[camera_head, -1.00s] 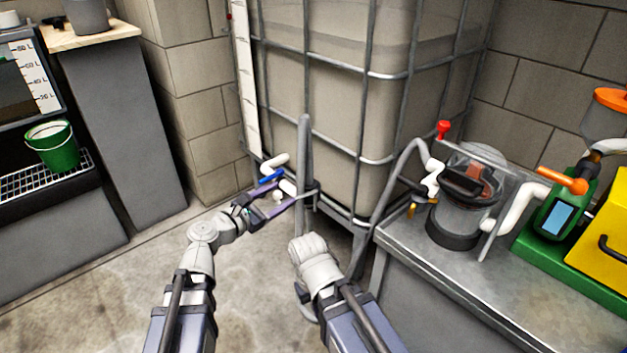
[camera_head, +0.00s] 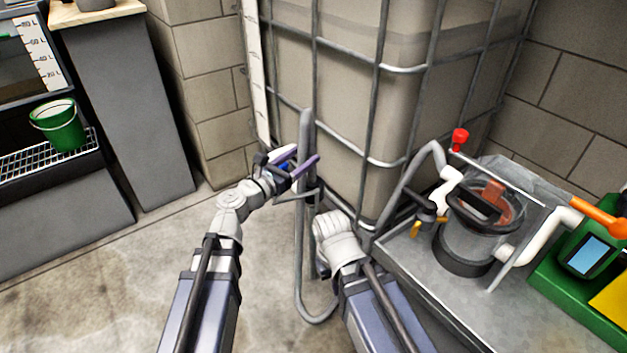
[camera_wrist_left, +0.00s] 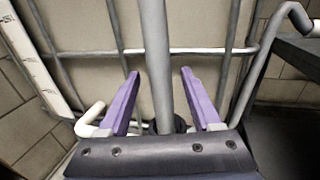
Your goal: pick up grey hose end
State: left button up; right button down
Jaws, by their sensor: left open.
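The grey hose end (camera_head: 305,122) stands upright in front of the caged tank. The hose hangs down below it into a loop near the floor. My left gripper (camera_head: 302,160) is open beside the hose, just below its upper end. In the left wrist view the grey hose (camera_wrist_left: 155,50) runs upright between the two spread purple fingers of my left gripper (camera_wrist_left: 160,74), with a gap on each side. The lower part of the hose there is hidden behind the gripper body. The fingers of my right arm are not visible.
The caged tank (camera_head: 345,120) stands close behind the hose. A metal bench (camera_head: 412,262) at the right carries a clear filter housing (camera_head: 470,235) with white pipes and a green unit (camera_head: 560,275). A green bucket (camera_head: 60,127) sits on a rack at the left. The floor (camera_head: 130,270) is clear.

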pick_arm(q)
jog(key=x, duration=0.7)
jog(key=shift+f, duration=0.3)
jog(key=shift+s+d, duration=0.1)
jog(key=shift+s, duration=0.05)
grip_shut()
dwell(1.0)
